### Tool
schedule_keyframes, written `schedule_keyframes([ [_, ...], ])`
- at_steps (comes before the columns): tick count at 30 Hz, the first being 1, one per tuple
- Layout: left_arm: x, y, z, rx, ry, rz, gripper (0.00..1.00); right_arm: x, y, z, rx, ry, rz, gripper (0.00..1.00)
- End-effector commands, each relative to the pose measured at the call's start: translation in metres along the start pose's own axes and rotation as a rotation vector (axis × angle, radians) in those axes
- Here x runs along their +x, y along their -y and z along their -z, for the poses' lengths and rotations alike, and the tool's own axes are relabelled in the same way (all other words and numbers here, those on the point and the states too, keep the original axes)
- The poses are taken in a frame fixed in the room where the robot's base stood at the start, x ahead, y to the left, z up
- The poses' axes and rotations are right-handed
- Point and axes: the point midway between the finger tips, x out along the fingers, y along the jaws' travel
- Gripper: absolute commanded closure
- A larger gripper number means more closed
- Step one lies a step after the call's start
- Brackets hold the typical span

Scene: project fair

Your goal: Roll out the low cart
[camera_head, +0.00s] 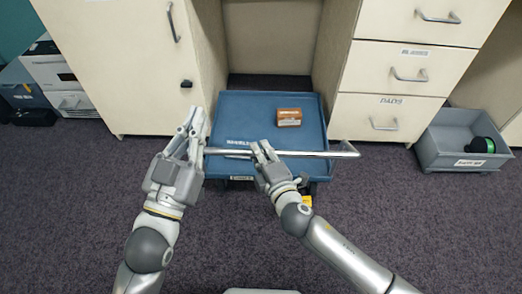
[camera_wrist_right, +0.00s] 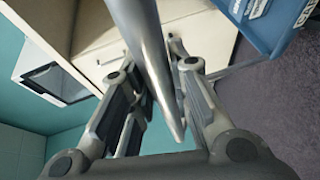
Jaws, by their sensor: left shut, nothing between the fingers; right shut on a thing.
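The low cart (camera_head: 244,112) is a blue tray-topped cart on the floor, its far end in the gap between two cream cabinets. A metal handle bar (camera_head: 318,154) runs across its near side. My right gripper (camera_head: 262,152) is shut on the bar near its middle; in the right wrist view the bar (camera_wrist_right: 148,50) passes between the fingers. The cart's blue corner (camera_wrist_right: 262,22) shows there at top right. My left gripper (camera_head: 196,128) is shut and empty at the bar's left end; whether it touches the bar I cannot tell. A brown box (camera_head: 289,117) sits on the cart.
A cream cabinet (camera_head: 135,70) stands left of the cart and a drawer unit (camera_head: 385,80) right of it, both close to its sides. A grey bin (camera_head: 443,153) holding a dark green-ended item stands at the right. The purple carpet (camera_head: 440,230) in front is clear.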

Motion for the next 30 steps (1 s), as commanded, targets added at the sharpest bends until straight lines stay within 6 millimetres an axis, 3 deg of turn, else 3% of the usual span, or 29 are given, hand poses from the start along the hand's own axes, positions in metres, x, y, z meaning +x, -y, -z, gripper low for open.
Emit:
schedule_keyframes([
  [2, 0.0, 0.0, 0.0, 0.0, 0.0, 0.0, 1.0, 0.0, 0.002, 0.001, 0.001, -0.003, 0.003, 1.0],
  [3, 0.0, 0.0, 0.0, 0.0, 0.0, 0.0, 1.0, 0.0, 0.002, 0.001, 0.001, -0.003, 0.003, 0.79],
  [8, 0.0, 0.0, 0.0, 0.0, 0.0, 0.0, 1.0, 0.0, 0.001, 0.001, 0.001, -0.002, 0.002, 0.59],
  [20, 0.0, 0.0, 0.001, -0.001, -0.004, -0.001, 1.0, -0.006, 0.001, 0.0, 0.001, -0.001, 0.002, 0.59],
  [23, 0.0, 0.0, 0.001, -0.001, -0.004, -0.001, 1.0, -0.018, 0.001, 0.0, 0.002, -0.001, 0.002, 0.59],
  [30, 0.0, 0.0, 0.001, 0.0, -0.003, -0.001, 1.0, -0.067, 0.002, 0.001, 0.002, -0.002, 0.004, 0.59],
])
